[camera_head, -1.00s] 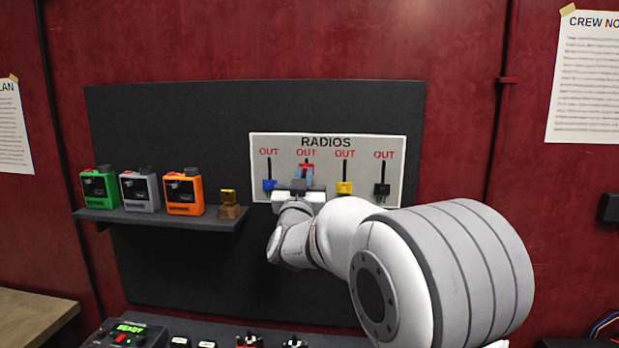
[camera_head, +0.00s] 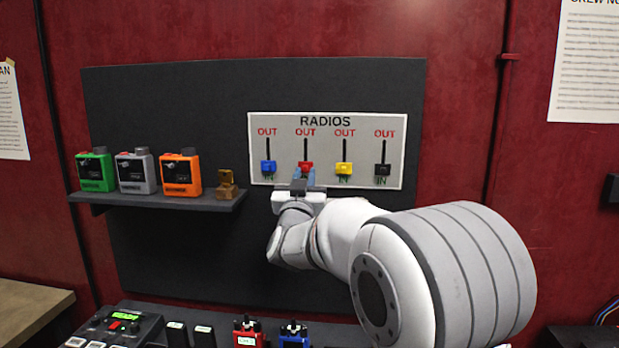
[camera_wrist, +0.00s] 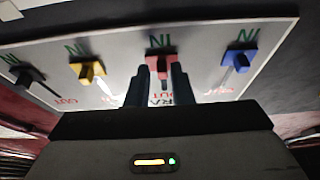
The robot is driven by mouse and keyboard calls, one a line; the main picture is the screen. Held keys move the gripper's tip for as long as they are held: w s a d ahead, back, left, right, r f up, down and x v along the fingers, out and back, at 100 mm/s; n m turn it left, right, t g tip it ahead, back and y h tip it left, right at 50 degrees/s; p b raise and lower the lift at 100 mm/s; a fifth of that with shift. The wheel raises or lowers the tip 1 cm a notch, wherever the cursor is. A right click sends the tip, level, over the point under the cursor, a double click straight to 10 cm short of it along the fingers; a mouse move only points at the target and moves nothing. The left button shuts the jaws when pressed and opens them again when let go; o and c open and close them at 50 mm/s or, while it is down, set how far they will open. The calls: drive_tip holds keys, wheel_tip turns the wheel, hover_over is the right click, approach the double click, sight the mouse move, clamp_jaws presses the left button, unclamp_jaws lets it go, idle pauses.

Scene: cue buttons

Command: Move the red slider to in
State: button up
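The red slider (camera_head: 305,168) is on the white radios panel (camera_head: 225,125), second from the left. Its knob is at the lower end of its slot, level with the other knobs. In the wrist view the red knob (camera_wrist: 160,64) is right beside the green IN label. My gripper (camera_head: 304,179) is at the knob from below, and its fingers (camera_wrist: 160,82) are on both sides of it, seemingly in contact. The fingers partly hide the knob's lower part and its IN label in the head view.
Blue (camera_head: 268,167), yellow (camera_head: 344,169) and black (camera_head: 382,170) sliders flank the red one, also low in their slots. A shelf (camera_head: 160,202) on the left holds green, grey and orange radios. A console (camera_head: 115,328) and small devices stand below.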

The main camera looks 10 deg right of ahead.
drive_tip(key=shift+o, duration=1.2)
drive_tip(key=shift+r, duration=0.1)
drive_tip(key=b+v, duration=0.2)
drive_tip(key=v, duration=0.6)
drive_tip(key=s+a+f+n+g+y, duration=0.1)
drive_tip(key=s+f+n+g+y, duration=0.1)
drive_tip(key=s+f+g+y, duration=0.45)
drive_tip(key=s+f+n+g+y, duration=0.2)
drive_tip(key=s+f+n+g, duration=0.15)
drive_tip(key=f, duration=0.65)
drive_tip(key=s+d+f+g, duration=0.1)
drive_tip(key=s+f+g, duration=0.2)
drive_tip(key=s, duration=0.4)
drive_tip(key=s+d+f+m+g+h, duration=0.1)
drive_tip(key=s+d+f+g, duration=0.1)
drive_tip(key=s, duration=0.4)
drive_tip(key=s+d+f+m+g, duration=0.1)
drive_tip(key=s+f+g, duration=0.2)
drive_tip(key=s, duration=0.4)
drive_tip(key=shift+s+d+f+g, duration=0.3)
drive_tip(key=shift+d+f+g, duration=0.1)
drive_tip(key=shift+f, duration=0.3)
